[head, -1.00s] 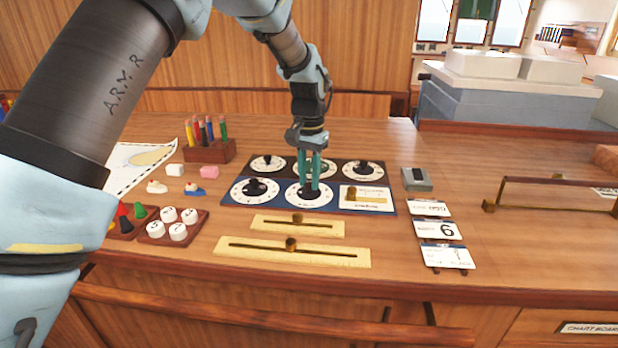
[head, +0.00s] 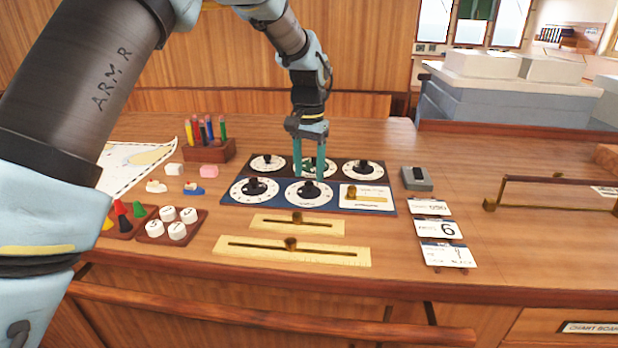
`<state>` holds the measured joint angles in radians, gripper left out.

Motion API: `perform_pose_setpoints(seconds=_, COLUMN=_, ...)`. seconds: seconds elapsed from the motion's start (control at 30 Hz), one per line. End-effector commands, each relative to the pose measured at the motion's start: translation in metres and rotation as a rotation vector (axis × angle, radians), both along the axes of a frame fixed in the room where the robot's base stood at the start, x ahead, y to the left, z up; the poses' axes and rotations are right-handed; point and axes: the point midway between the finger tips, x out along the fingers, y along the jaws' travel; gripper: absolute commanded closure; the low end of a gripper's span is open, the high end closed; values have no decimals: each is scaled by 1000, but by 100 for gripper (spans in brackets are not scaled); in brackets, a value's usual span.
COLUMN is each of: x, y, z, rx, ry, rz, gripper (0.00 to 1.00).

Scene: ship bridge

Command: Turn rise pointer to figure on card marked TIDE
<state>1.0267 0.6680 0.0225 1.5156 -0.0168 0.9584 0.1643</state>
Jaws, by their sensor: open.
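A dial panel lies on the wooden desk. Its dark back row has a left dial (head: 267,162), a middle dial (head: 327,166) and a right dial (head: 363,168). Its blue front row (head: 226,198) has a left dial (head: 255,188) and a middle dial (head: 309,192), all with black pointer knobs. Dial labels are too small to read, so I cannot tell which is rise. Three cards lie to the right: a back card (head: 430,207), a middle card (head: 440,229) showing a 6, and a front card (head: 448,254); TIDE is not legible. My gripper (head: 309,174) is open and empty over the middle dials, partly hiding the back one.
A brass slider plate (head: 352,206) fills the panel's front right. Two brass slider bars, a short one (head: 265,222) and a long one (head: 335,256), lie in front. A grey box (head: 417,179) stands right. Pegs in a rack (head: 222,152) and counter trays (head: 152,236) are left.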

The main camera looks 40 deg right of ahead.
Motion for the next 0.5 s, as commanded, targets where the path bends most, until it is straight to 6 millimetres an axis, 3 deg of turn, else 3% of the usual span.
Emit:
perform_pose_setpoints(seconds=0.3, x=0, y=-1, z=60, rx=-5, ry=-2, rz=1, gripper=40)
perform_pose_setpoints(seconds=0.5, x=0, y=-1, z=82, rx=-3, ry=-1, rz=1, gripper=40)
